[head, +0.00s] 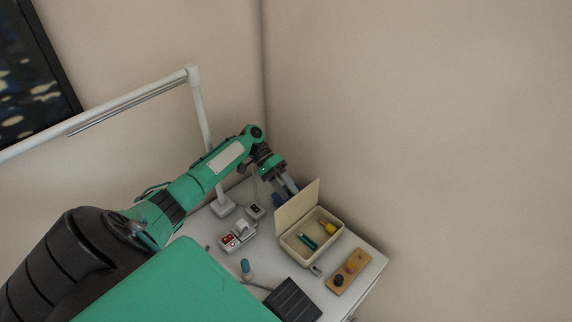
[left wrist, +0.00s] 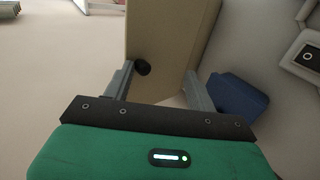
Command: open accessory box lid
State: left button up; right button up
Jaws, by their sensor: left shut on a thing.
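The accessory box (head: 304,257) is a cream box on the white desk, with its lid (head: 297,206) standing up, raised from the box. Inside lie a teal item (head: 307,240) and a yellow item (head: 328,227). A dark round knob (left wrist: 142,67) shows on the lid near the left finger. My right gripper is not in view.
A red and white device (head: 238,236) stands left of the box. A wooden tray with dark knobs (head: 348,271) lies to the right, and a black pad (head: 293,300) in front. A white lamp (head: 205,130) rises behind the desk. A blue object (left wrist: 238,98) shows beside the right finger.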

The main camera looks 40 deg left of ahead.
pick_arm(q)
jog(key=shift+s+r+p, duration=0.2)
jog(key=shift+s+p, duration=0.05)
jog(key=shift+p, duration=0.4)
jog(key=shift+c, duration=0.6)
notch_tip(320, 180, up, 19)
jog(key=p, duration=1.6)
jog(key=shift+w+r, duration=0.2)
jog(key=shift+w, duration=0.05)
jog(key=shift+d, duration=0.1)
